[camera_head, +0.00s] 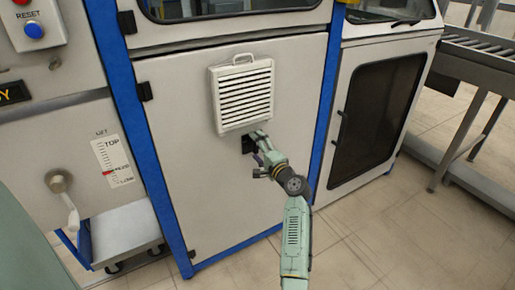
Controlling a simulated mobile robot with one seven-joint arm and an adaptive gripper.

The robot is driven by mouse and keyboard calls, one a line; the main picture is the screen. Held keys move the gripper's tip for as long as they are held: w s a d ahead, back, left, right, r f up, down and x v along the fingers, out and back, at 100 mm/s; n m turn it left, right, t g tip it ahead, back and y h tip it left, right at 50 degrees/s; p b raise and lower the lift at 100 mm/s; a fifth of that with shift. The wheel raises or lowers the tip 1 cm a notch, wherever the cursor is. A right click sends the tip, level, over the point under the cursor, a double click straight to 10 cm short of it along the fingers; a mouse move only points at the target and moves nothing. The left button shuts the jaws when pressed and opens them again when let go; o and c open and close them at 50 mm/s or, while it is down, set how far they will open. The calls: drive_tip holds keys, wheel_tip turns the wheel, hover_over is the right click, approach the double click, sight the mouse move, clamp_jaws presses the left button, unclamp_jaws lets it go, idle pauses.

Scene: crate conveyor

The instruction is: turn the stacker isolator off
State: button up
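The vent (242,95) with a handle on top stands out above my gripper. Blue frame posts (326,105) flank the door. At left are a blue reset button (34,30), a lift scale (113,162) and a lever (70,205). A roller conveyor (480,50) is at right.

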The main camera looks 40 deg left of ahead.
drive_tip(key=c, duration=1.1)
drive_tip(key=shift+f+b, duration=0.15)
drive_tip(key=shift+b, duration=0.4)
drive_tip(key=shift+f+n+b, duration=0.15)
drive_tip(key=shift+n+b, duration=0.55)
drive_tip(key=shift+b, duration=0.2)
drive_tip(key=n+b, duration=0.1)
drive_tip(key=b, duration=0.1)
drive_tip(key=shift+n+b, duration=0.3)
drive_tip(key=n+b, duration=0.4)
drive_tip(key=b, duration=0.2)
drive_tip(key=shift+n, duration=0.3)
drive_tip(key=n+b, duration=0.6)
drive_tip(key=b, duration=0.1)
drive_tip(key=shift+r+n+b, duration=0.15)
drive_tip(key=shift+n+b, duration=0.8)
drive_tip(key=shift+n, duration=0.05)
drive_tip(key=shift+r+n+b, duration=0.1)
drive_tip(key=shift+n+b, duration=0.8)
drive_tip(key=shift+n, duration=0.1)
